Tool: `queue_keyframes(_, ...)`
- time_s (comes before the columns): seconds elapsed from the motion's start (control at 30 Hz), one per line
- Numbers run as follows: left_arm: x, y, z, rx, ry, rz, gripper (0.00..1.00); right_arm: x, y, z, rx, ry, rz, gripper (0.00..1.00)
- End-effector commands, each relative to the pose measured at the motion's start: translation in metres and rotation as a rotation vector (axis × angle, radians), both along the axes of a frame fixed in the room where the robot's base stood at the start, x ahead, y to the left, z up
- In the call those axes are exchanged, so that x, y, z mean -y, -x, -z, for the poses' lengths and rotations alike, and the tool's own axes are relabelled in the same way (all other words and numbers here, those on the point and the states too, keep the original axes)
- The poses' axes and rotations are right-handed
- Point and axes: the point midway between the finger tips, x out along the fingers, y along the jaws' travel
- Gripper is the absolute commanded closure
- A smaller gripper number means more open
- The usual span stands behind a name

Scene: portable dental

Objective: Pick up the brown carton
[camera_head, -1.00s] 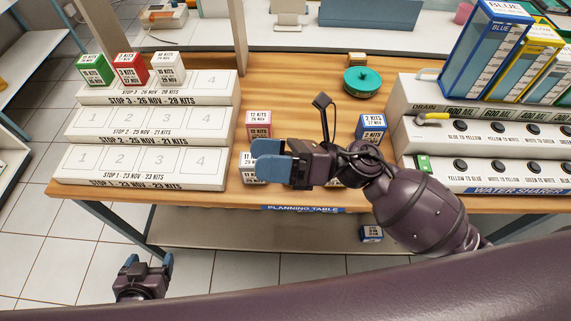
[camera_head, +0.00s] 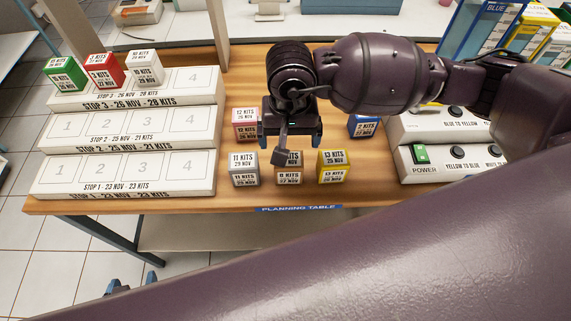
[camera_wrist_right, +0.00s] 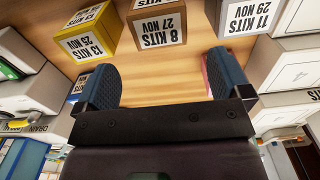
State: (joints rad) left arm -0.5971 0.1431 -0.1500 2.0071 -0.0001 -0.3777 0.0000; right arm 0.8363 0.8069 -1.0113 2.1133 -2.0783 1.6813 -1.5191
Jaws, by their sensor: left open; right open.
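The brown carton (camera_head: 289,175), labelled 8 KITS 27 NOV, stands on the wooden planning table between a grey-white and a yellow carton. Part of it is hidden behind my right gripper's dark protruding part. My right gripper (camera_head: 292,136) is above the table, on the far side of the brown carton. In the right wrist view the brown carton (camera_wrist_right: 158,28) is ahead of the open, empty fingers (camera_wrist_right: 163,80), roughly centred between them and apart from both. My left gripper (camera_head: 132,284) is low at the bottom left, mostly cut off, with only its blue fingertips showing, apart.
The grey-white carton (camera_head: 243,170) and yellow carton (camera_head: 333,166) flank the brown one. A pink carton (camera_head: 245,124) and blue carton (camera_head: 363,126) stand farther back. A stepped white rack (camera_head: 190,175) fills the left; the water sharer panel (camera_head: 430,172) is at right.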

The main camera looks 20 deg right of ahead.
Motion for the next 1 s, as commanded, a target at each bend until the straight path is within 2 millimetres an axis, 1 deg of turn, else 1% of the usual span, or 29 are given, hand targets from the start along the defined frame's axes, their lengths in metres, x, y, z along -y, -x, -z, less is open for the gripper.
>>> queue_keyframes(0.03, 0.000, 0.000, 0.001, -0.001, 0.000, 0.000, 0.26, 0.000, 0.002, 0.010, -0.007, 0.000, 0.001, 0.04)
queue_keyframes(0.2, 0.000, 0.000, 0.003, -0.002, 0.000, 0.001, 0.26, -0.001, 0.002, 0.034, -0.008, -0.002, 0.003, 0.04)
queue_keyframes(0.3, 0.000, -0.001, 0.003, -0.001, 0.001, 0.001, 0.26, -0.001, 0.003, 0.044, -0.007, -0.003, 0.003, 0.04)
queue_keyframes(0.47, 0.001, -0.005, 0.000, 0.007, 0.000, 0.003, 0.26, -0.002, 0.003, 0.051, -0.006, -0.005, 0.003, 0.04)
queue_keyframes(0.53, 0.001, -0.006, -0.001, 0.011, 0.001, 0.005, 0.26, -0.002, 0.005, 0.057, -0.009, -0.006, 0.004, 0.04)
queue_keyframes(0.7, 0.001, -0.007, -0.002, 0.013, 0.001, 0.005, 0.26, -0.005, 0.011, 0.080, -0.010, -0.006, 0.004, 0.04)
queue_keyframes(0.8, 0.001, -0.006, 0.000, 0.009, 0.000, 0.004, 0.26, -0.004, 0.010, 0.092, -0.009, -0.005, 0.004, 0.04)
queue_keyframes(0.9, 0.001, -0.005, 0.001, 0.007, 0.000, 0.004, 0.26, -0.004, 0.010, 0.099, -0.007, -0.005, 0.004, 0.04)
queue_keyframes(1.0, 0.001, -0.005, 0.001, 0.006, 0.000, 0.004, 0.26, -0.004, 0.010, 0.100, -0.006, -0.006, 0.004, 0.04)
